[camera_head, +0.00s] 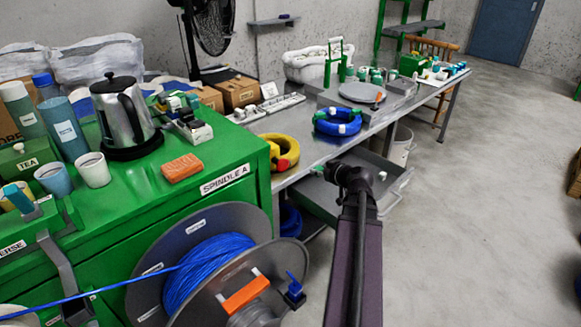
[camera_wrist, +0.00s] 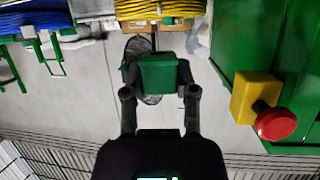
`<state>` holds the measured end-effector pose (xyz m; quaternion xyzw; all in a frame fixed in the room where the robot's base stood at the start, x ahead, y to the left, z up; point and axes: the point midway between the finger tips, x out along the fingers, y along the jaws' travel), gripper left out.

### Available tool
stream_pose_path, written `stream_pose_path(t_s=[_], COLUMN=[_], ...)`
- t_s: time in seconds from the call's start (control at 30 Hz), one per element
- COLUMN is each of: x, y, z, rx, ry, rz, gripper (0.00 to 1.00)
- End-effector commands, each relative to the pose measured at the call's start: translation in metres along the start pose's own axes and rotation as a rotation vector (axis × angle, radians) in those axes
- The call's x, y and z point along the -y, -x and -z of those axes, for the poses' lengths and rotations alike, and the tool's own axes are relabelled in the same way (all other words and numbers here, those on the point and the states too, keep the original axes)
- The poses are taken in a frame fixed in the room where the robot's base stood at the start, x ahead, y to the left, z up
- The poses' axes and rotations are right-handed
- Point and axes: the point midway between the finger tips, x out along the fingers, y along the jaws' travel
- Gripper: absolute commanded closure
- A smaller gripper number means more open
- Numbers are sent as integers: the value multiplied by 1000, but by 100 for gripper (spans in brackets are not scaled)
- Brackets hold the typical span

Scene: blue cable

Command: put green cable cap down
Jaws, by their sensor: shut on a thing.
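My gripper (camera_wrist: 160,80) is shut on a green cable cap (camera_wrist: 165,76), which sits between its two dark fingers in the wrist view. In the head view my gripper (camera_head: 343,174) is in front of the workbench (camera_head: 322,150), over the open drawer area.
A blue cable coil (camera_head: 338,121) and a yellow coil (camera_head: 281,147) lie on the bench. A grey drawer (camera_head: 386,182) stands open below it. A blue cable spool (camera_head: 208,272) is at the front left. The floor (camera_head: 470,200) at right is clear.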

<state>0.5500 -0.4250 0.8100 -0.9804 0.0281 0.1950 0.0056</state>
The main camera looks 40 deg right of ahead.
Motion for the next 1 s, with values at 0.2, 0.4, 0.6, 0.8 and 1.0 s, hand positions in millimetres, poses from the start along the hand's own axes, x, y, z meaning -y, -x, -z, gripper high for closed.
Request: stream_pose_path(t_s=[0.2, 0.4, 0.6, 0.8, 1.0], x=[0, -1, -2, -1, -2], y=[-1, -14, -46, -83, -115], z=[0, 4, 14, 25, 35], rx=[0, 0, 0, 0, 0], ry=[0, 1, 2, 1, 1], rz=[0, 1, 2, 3, 1], gripper=[82, 82, 82, 82, 82])
